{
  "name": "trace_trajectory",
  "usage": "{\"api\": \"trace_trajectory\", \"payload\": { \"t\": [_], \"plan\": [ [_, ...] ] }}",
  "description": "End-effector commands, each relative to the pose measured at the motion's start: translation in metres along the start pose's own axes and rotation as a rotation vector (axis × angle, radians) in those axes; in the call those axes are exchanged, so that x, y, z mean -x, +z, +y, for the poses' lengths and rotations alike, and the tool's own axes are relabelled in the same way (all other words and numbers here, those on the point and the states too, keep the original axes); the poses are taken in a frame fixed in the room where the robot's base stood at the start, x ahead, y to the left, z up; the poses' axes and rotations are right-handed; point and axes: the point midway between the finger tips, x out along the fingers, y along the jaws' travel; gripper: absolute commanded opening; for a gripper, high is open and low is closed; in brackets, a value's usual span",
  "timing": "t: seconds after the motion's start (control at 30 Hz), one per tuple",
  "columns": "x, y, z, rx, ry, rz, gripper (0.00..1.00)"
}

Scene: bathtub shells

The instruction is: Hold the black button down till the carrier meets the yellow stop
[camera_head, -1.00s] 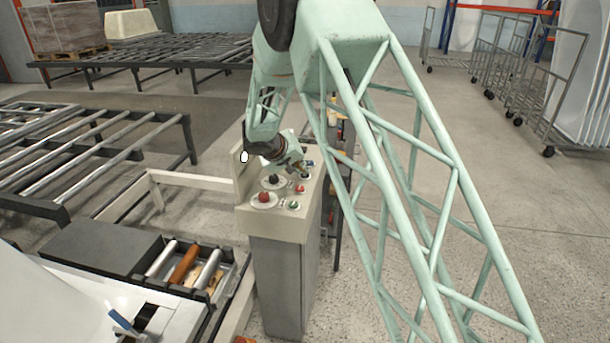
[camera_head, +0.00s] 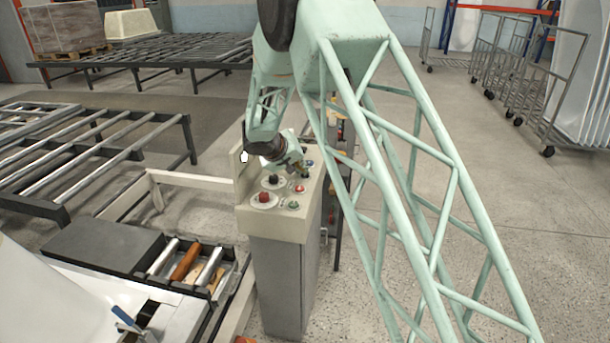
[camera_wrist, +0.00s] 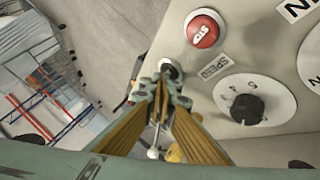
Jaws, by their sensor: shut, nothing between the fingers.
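My gripper (camera_head: 303,172) is shut and empty over the far part of the cream control panel (camera_head: 275,223). In the wrist view its fingertips (camera_wrist: 165,84) are together, right by a small dark round button (camera_wrist: 168,70) with a pale ring. The fingertips partly cover this button; I cannot tell whether they touch it or whether it is pressed. A label beside it seems to read SPEED. I cannot make out a yellow stop. A white piece with a blue-handled part (camera_head: 122,314) at the lower left may be the carrier; I cannot tell.
A red button (camera_wrist: 203,30) and a black rotary knob (camera_wrist: 245,105) are close to my fingers. Red and green buttons (camera_head: 293,205) sit nearer on the panel. A roller conveyor (camera_head: 185,262) lies left of the panel, and wheeled racks (camera_head: 505,70) stand at the back right.

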Motion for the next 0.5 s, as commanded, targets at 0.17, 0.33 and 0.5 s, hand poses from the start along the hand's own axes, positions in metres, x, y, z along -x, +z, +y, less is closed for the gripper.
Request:
{"api": "trace_trajectory", "payload": {
  "t": [0.17, 0.33, 0.5],
  "plan": [
    [0.0021, -0.0017, 0.0016, -0.001, 0.0, 0.0, 0.0],
    [0.0063, -0.0049, 0.0047, 0.0, 0.0, 0.001, 0.0],
    [0.0099, -0.0073, 0.0072, -0.001, 0.0, 0.0, 0.0]
  ]
}}
